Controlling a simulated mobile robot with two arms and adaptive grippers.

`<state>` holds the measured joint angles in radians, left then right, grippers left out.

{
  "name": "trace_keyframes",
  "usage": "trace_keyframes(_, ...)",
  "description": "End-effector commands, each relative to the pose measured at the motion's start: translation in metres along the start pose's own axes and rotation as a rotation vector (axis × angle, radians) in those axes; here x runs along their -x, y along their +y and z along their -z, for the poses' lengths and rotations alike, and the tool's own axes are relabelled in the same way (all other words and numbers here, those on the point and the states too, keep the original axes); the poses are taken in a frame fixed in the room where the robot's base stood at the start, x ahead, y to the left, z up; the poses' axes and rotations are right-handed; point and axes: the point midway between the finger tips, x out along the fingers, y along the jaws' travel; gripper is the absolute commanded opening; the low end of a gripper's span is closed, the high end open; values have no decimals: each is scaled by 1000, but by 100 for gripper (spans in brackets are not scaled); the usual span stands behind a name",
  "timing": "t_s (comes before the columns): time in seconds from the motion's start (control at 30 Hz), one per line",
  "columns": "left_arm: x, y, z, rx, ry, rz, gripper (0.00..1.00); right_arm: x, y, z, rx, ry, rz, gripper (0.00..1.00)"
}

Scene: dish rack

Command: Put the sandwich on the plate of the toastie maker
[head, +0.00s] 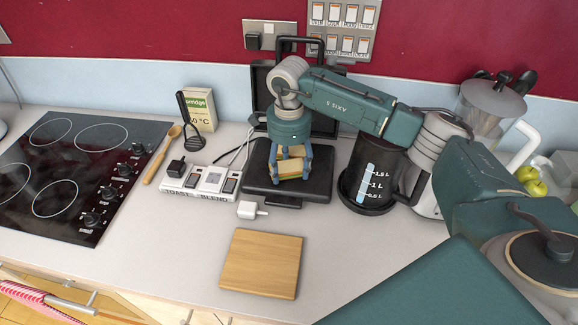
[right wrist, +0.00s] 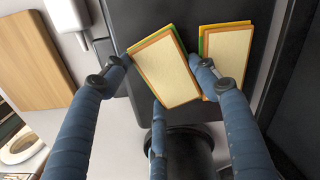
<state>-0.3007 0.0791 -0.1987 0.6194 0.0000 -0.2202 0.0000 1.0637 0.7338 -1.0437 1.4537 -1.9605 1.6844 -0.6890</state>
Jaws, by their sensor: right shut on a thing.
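My right gripper (head: 291,162) points down over the black lower plate (head: 318,187) of the toastie maker. It is shut on a sandwich (head: 290,169) with pale bread and yellow and green edges. In the right wrist view the held sandwich (right wrist: 164,72) is between the blue fingers, tilted. A second sandwich (right wrist: 226,55) lies close beside it on the dark plate. Whether the held sandwich touches the plate is unclear. The toastie maker's lid (head: 262,86) stands open behind, partly hidden by my arm. My left gripper is not in view.
A wooden board (head: 261,263) lies bare in front. A black kettle (head: 368,180) stands close on the right. The hob (head: 75,165) is far left.

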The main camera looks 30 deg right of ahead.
Motion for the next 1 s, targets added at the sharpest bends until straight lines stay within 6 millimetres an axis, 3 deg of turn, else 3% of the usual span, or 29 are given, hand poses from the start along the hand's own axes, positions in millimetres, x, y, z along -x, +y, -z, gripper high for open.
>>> trace_keyframes(0.47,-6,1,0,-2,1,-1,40,-5,0,0,0,0,1,32)
trace_keyframes(0.5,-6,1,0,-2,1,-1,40,-5,0,0,0,0,1,61)
trace_keyframes(0.6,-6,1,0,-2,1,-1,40,-4,0,0,0,0,1,81)
trace_keyframes(1.0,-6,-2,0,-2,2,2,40,2,-1,0,0,-1,2,81)
